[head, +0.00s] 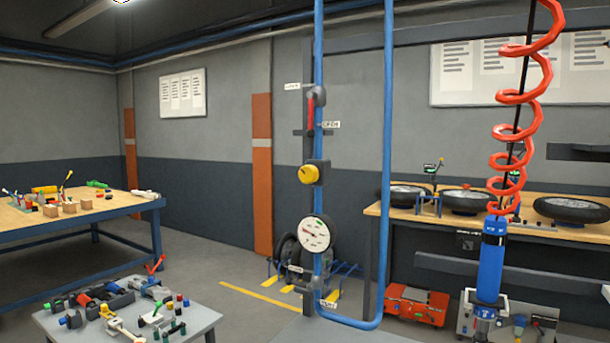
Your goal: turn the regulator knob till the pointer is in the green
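The yellow regulator knob (309,174) sits on a dark block on the blue vertical pipe, in the middle of the head view. Below it is a round white gauge (314,234). Its reddish pointer appears to lie towards the left of the dial, and a small green patch shows near the top. The pointer looks outside the green, though the dial is small. A red lever (311,112) stands upright on the pipe above the knob, beside small labels. Neither of my grippers is in view, and nothing touches the knob.
A second blue pipe (387,150) runs down to the right of the knob. A red coiled hose (517,97) holds a blue tool (491,262) at right. A grey table (205,318) with loose parts stands front left. The space before the knob looks clear.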

